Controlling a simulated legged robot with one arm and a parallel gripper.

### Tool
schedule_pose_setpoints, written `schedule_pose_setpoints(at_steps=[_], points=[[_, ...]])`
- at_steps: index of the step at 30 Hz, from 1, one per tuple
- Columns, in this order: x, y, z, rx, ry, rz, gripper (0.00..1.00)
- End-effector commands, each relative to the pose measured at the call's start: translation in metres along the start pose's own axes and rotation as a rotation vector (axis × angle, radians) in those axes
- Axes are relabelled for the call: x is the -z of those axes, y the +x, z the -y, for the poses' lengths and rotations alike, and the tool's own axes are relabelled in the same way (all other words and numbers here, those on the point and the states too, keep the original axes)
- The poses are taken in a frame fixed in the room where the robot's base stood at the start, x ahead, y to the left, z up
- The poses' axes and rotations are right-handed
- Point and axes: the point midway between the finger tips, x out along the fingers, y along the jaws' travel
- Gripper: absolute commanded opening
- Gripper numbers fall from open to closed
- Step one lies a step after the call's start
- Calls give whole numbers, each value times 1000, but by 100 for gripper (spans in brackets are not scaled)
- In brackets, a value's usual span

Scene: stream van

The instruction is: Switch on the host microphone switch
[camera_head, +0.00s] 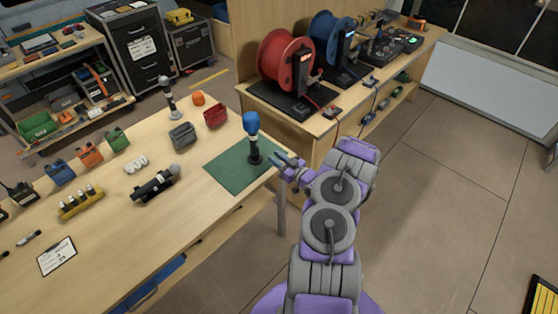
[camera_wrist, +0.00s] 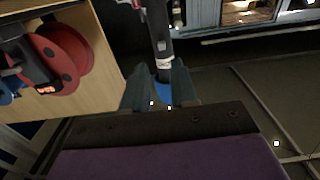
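A dark microphone with a blue foam head (camera_head: 251,122) stands upright on the green mat (camera_head: 226,178) at the table corner. In the wrist view its dark body (camera_wrist: 159,35) runs down to the blue head (camera_wrist: 163,89). No switch or host label is readable. My gripper (camera_head: 284,163) is just right of the microphone, over the mat's right edge. Its fingers (camera_wrist: 161,92) are apart, with the blue head showing between them; I cannot tell whether they touch it.
A grey-headed microphone (camera_head: 168,97) stands farther back, and another (camera_head: 156,185) lies on a dark holder. Several coloured boxes, a yellow rack (camera_head: 82,203) and a clipboard (camera_head: 57,257) share the table. Red (camera_head: 285,58) and blue (camera_head: 331,42) cable reels stand behind.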

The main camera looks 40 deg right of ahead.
Motion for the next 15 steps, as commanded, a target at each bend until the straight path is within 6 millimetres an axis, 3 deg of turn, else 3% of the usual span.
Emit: schedule_pose_setpoints(at_steps=[15], points=[[-2, 29, -1, 2, 1, 0, 28]])
